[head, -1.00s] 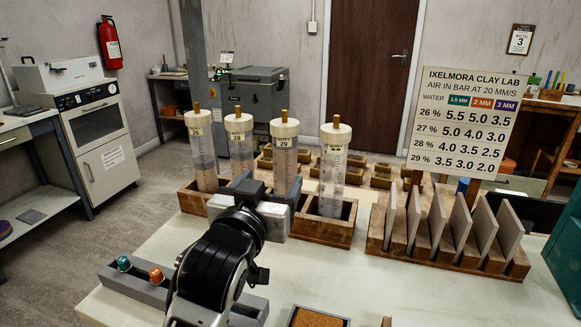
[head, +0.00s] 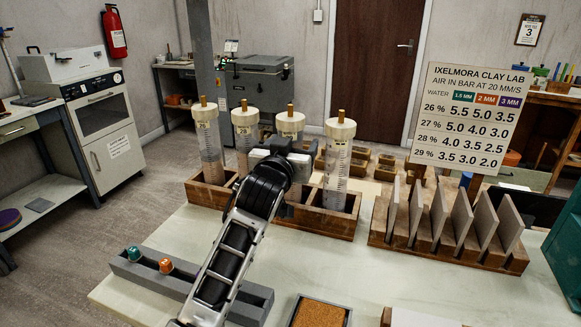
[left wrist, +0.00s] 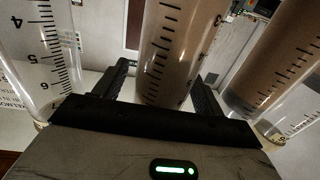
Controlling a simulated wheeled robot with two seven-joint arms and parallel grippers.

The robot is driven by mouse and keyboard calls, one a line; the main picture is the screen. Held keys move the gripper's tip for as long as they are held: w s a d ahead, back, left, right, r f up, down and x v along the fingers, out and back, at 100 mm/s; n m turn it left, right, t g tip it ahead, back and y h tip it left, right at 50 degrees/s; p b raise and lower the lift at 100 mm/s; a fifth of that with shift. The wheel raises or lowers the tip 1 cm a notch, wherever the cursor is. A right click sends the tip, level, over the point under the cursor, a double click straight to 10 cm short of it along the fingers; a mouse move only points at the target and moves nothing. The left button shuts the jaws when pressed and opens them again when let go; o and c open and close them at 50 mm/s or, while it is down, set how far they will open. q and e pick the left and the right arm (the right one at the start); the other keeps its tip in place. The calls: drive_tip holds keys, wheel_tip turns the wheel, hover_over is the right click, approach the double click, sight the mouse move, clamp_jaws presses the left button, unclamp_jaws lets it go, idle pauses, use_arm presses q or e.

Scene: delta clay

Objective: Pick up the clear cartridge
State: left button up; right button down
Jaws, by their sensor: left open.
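Several capped cartridges stand upright in a wooden rack (head: 318,227) in the head view. The rightmost cartridge (head: 337,170) looks clear; a clear one with a printed scale also shows at the left of the left wrist view (left wrist: 38,60). My left gripper (head: 280,150) is at the third cartridge from the left (head: 290,124), hiding most of its body. In the left wrist view my open fingers (left wrist: 163,88) stand either side of a brown, clay-filled cartridge (left wrist: 172,50). Contact cannot be told. My right gripper is not in view.
A partly brown cartridge (left wrist: 282,65) is close at the right of the wrist view. A slotted wooden stand with grey slabs (head: 440,222) is right of the rack. A grey tray with two caps (head: 150,268) and a cork-filled tray (head: 318,313) lie in front.

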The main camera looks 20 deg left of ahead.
use_arm(q)
drive_tip(key=shift+w, duration=0.1)
drive_tip(key=shift+c, duration=0.7)
drive_tip(key=c, duration=1)
drive_tip(key=shift+r, duration=0.15)
drive_tip(key=c, duration=0.3)
